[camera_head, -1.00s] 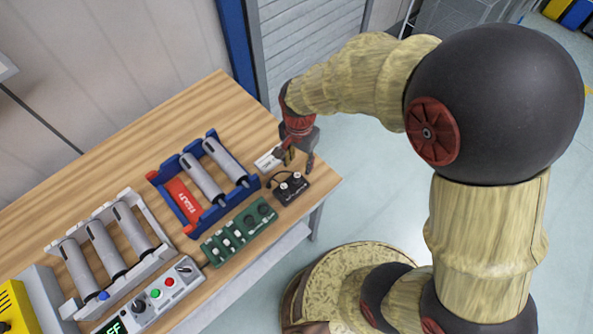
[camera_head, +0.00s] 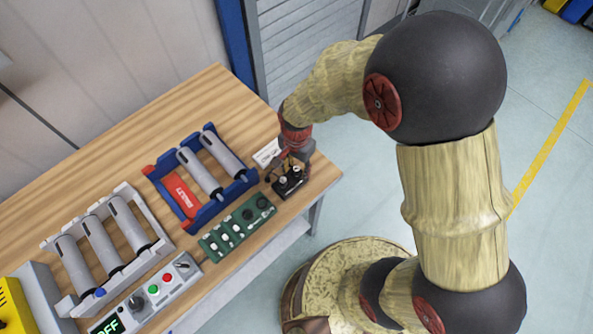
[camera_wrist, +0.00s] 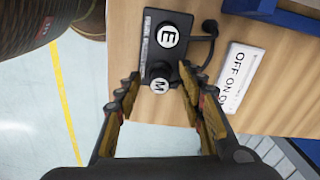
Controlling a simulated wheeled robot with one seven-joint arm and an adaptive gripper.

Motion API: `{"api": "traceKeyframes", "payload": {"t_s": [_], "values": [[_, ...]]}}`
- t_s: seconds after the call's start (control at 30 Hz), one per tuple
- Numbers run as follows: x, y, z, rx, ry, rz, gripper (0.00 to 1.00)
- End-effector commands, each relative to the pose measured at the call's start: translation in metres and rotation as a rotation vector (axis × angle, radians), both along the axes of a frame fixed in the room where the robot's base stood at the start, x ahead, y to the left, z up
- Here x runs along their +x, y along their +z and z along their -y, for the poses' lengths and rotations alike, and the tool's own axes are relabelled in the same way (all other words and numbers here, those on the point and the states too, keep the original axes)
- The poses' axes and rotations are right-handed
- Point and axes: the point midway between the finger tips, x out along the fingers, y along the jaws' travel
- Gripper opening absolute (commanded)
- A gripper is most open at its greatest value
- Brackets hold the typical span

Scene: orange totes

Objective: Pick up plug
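I cannot tell for sure which of these parts is the plug. My gripper (camera_wrist: 160,82) is open and empty, its fingers on either side of the M end of the box. In the head view my gripper (camera_head: 287,166) is just above the box and partly hides it. Contact cannot be told.
A white label plate (camera_wrist: 240,76) lies beside the box. A blue tray (camera_head: 160,188) with grey cylinders and a green switch block (camera_head: 238,228) stand to the left. Further left are a grey rack (camera_head: 148,213) and a control panel (camera_head: 160,290). The table edge is close.

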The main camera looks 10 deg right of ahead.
Motion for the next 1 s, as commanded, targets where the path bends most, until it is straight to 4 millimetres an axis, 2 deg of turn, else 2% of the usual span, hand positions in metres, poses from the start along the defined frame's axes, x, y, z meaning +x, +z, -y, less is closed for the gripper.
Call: {"api": "traceKeyframes", "payload": {"t_s": [0.1,0.77,1.0], "values": [[0.0001,0.0009,0.0,0.0,0.0,0.0,0.39],[0.0001,0.001,0.0001,0.0,0.0,0.0,0.01],[0.0001,0.0011,0.0,0.0,0.0,0.0,0.0]]}}
